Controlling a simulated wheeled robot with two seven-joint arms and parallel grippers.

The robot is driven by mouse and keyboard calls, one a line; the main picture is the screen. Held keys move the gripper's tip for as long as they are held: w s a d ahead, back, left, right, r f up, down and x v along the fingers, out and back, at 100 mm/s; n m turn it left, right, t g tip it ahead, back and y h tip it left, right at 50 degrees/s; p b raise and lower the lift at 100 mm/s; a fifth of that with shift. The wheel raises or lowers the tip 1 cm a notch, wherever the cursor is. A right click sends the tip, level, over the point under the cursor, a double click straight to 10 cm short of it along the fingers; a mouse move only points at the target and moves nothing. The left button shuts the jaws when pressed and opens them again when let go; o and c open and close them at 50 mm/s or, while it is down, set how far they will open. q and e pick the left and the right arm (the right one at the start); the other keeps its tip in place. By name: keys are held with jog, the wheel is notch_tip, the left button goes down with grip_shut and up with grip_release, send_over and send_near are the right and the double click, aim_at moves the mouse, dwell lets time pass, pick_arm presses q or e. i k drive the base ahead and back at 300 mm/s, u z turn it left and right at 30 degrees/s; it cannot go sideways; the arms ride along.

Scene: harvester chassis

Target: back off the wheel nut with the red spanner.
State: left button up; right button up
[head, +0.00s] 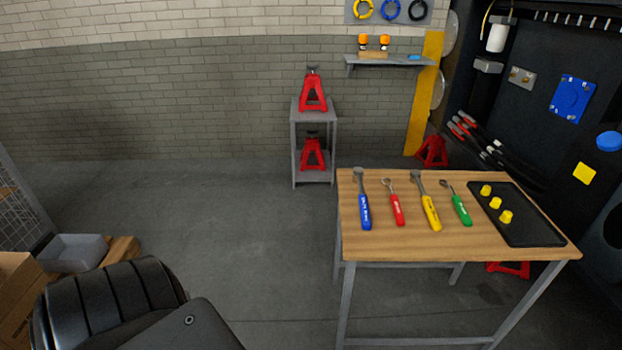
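The red spanner (395,209) lies flat on the wooden workbench (440,251), its ring-like metal head toward the back edge. It is second from the left in a row of hand tools, between a blue-handled tool (365,211) and a yellow-handled one (430,211). No wheel with a nut on it can be made out in this view. Neither of my grippers shows in the head view.
A green-handled tool (460,207) and a black tray (536,232) with three yellow caps or nuts (495,203) are on the bench. A grey stand (314,182) holds red jacks. A grey bin (72,252) and boxes stand left. Floor left of the bench is clear.

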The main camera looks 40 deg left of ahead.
aim_at(399, 220)
jog(key=u, duration=0.8)
